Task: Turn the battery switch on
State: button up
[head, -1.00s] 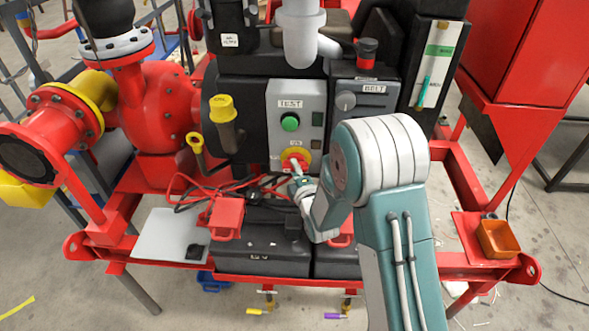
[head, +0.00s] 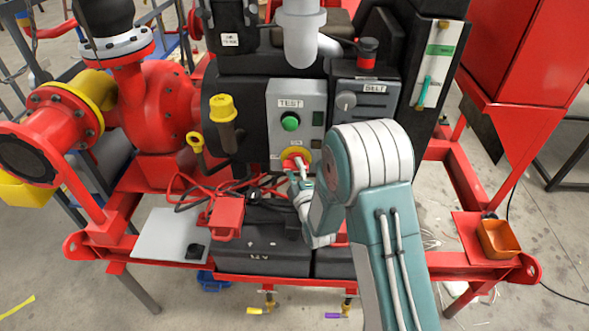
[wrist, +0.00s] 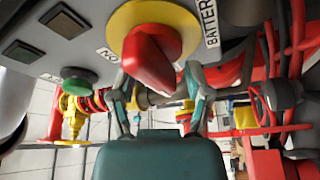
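The battery switch is a red rotary handle on a yellow round plate, low on the grey TEST panel in the head view (head: 294,157). In the wrist view the red handle (wrist: 149,58) fills the upper middle, slanting down to the right, with its yellow plate (wrist: 170,14) behind it. A small label beside the plate and a BATTERY label at right are partly readable. My gripper (wrist: 160,75) has its two fingers apart, one on each side of the handle's lower end. I cannot tell whether they touch it. In the head view my gripper (head: 298,170) is small, just below the switch.
A green button (head: 290,122) sits above the switch on the grey panel (head: 312,97). Red and black cables (head: 190,187) lie to its left. A black 12V battery (head: 262,247) with a red terminal cover (head: 227,214) stands below. A BELT panel (head: 365,98) is at right.

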aim_at(295, 166)
jog(key=shift+r, duration=0.1)
notch_tip(295, 166, up, 9)
jog(key=shift+f, duration=0.1)
jog(key=shift+d+r, duration=0.3)
jog(key=shift+r, duration=0.3)
jog(key=shift+a, duration=0.1)
jog(key=shift+a, duration=0.1)
